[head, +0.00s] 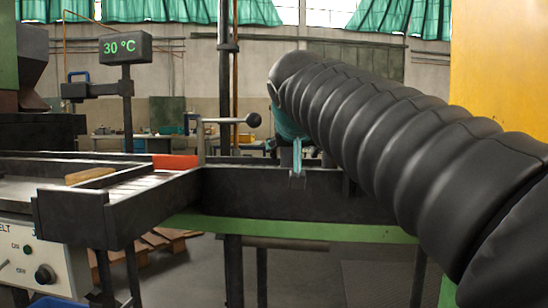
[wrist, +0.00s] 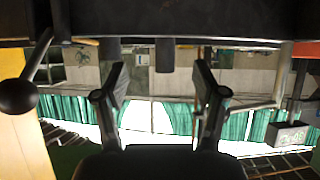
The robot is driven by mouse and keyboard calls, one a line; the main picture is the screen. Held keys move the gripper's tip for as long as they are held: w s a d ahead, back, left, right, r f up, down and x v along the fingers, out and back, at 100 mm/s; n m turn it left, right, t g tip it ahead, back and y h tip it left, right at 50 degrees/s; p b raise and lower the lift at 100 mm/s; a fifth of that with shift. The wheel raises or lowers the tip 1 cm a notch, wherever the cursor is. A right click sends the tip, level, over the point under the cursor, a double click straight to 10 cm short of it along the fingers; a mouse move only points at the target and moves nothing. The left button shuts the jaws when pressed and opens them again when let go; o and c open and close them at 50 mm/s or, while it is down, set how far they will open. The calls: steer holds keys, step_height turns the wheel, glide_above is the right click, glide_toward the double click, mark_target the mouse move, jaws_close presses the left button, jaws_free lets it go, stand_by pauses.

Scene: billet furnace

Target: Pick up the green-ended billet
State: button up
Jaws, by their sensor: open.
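I cannot make out a green-ended billet in either view. My gripper (wrist: 160,75) shows in the wrist view with its two dark fingers wide apart and nothing between them. In the head view my gripper (head: 298,178) is mostly hidden behind my thick black arm sleeve; a small part of it shows at the dark trough (head: 250,190). The wrist view is upside down, with a dark band (wrist: 200,20) across its top. Two dark stubs (wrist: 165,55) stick out from that band, apart from the fingers; I cannot tell what they are.
A ball-ended lever (head: 253,120) stands by the trough and shows close by in the wrist view (wrist: 18,95). A red-orange block (head: 175,161) and a tan bar (head: 90,176) lie at left. A display (head: 124,47) reads 30 °C. A control box (head: 35,260) stands front left.

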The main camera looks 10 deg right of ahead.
mark_target(288, 155)
steer(key=w+r+t, duration=0.1)
steer(key=w+r, duration=0.2)
steer(key=r, duration=0.2)
steer(key=shift+m, duration=0.3)
steer(key=p+x, duration=0.1)
steer(key=x, duration=1.2)
steer(key=shift+w, duration=0.2)
steer(key=shift+a, duration=0.1)
jaws_close()
steer(key=shift+r, duration=0.1)
